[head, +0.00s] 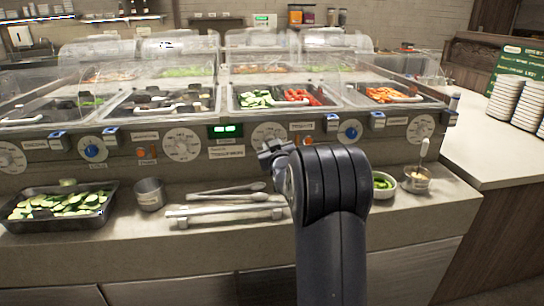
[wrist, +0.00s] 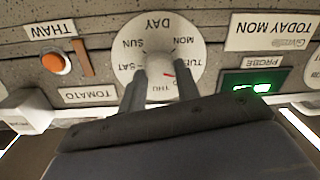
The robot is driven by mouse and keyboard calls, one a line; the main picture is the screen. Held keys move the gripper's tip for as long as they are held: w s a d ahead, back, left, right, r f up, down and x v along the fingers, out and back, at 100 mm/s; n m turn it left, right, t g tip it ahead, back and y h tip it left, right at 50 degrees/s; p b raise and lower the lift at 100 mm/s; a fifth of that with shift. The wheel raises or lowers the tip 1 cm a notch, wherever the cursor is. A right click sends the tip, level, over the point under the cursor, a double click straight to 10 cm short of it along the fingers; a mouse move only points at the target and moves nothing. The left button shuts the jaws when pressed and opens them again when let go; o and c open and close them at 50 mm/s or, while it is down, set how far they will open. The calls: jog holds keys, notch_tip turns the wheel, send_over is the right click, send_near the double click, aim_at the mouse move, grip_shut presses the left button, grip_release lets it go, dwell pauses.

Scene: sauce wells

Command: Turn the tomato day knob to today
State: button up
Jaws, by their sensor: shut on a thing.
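The tomato day knob's white dial (wrist: 158,35) is in the wrist view, which shows its lettering upside down, with DAY, SUN, MON, TUE, THU and SAT readable. My gripper (wrist: 160,88) is shut on the pale knob at its centre, one finger on each side. A small red mark shows on the knob, on the TUE side; its exact day is hard to tell. The TOMATO label (wrist: 89,95) is beside the dial. A sign (wrist: 271,32) reads TODAY MON. In the head view my gripper (head: 272,152) is at the panel, below the same dial (head: 268,131).
An orange THAW button (wrist: 55,62) and a green-lit probe display (wrist: 248,88) flank the dial. Other dials (head: 182,144) and blue knobs (head: 349,131) line the panel. Tongs (head: 222,212), a metal cup (head: 150,194) and a cucumber tray (head: 60,225) stand on the ledge.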

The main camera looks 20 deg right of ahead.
jog(key=n+b, duration=1.2)
jog(key=shift+a+g+h, duration=0.1)
jog(key=shift+g+h, duration=0.2)
jog(key=shift+h, duration=0.1)
jog(key=shift+n, duration=0.3)
jog(key=o, duration=1)
jog(key=b+v, duration=0.2)
jog(key=v, duration=0.8)
jog(key=shift+s+a, duration=0.15)
jog(key=shift+s, duration=0.2)
